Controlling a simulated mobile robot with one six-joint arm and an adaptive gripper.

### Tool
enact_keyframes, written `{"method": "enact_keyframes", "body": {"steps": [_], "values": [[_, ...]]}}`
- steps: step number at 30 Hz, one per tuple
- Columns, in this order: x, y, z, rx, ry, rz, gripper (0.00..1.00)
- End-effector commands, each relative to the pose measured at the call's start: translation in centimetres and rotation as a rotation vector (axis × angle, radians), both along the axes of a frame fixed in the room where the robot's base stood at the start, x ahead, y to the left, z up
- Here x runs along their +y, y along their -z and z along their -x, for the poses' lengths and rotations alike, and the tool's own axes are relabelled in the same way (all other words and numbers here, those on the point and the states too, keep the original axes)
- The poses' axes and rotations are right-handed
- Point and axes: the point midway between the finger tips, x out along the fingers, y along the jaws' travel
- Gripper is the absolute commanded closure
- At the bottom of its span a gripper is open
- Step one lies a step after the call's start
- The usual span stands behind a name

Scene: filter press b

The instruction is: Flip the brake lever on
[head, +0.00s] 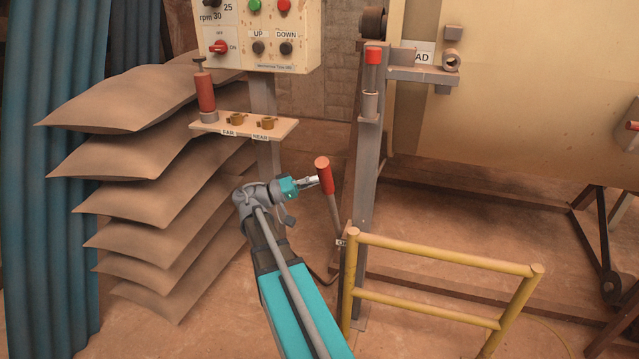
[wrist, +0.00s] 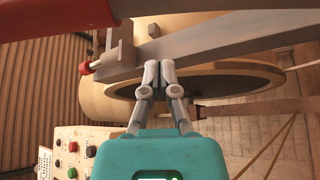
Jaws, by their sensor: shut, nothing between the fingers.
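The brake lever (head: 333,212) has a red grip and a thin grey shaft. It stands beside the grey post, tilted a little, its grip up and leaning left in the head view. In the wrist view its red grip (wrist: 45,18) fills the top left corner, close to the camera. My gripper (head: 315,181) is at the left side of the grip; whether it touches cannot be told. In the wrist view my gripper (wrist: 159,75) has its fingers together, with nothing between them. The lever's lower end is partly hidden behind the yellow rail.
The grey post (head: 365,185) carries a red-topped pin (head: 373,56). A yellow rail (head: 440,253) stands in front, right of my arm. A control box (head: 258,35) and small shelf (head: 245,126) are at the upper left, beside stacked sacks (head: 150,155). A large drum (head: 520,90) is behind.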

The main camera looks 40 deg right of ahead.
Motion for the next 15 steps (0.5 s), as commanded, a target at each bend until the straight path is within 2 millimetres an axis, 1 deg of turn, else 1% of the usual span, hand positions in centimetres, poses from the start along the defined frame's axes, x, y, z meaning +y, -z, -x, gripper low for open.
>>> {"method": "enact_keyframes", "body": {"steps": [1, 9, 15], "values": [[0.6, 0.4, -0.5, 0.000, -0.003, 0.000, 1.00], [3.8, 1.3, -2.7, 0.001, -0.004, 0.000, 1.00], [5.7, 1.7, -3.9, 0.001, -0.004, 0.000, 1.00]]}}
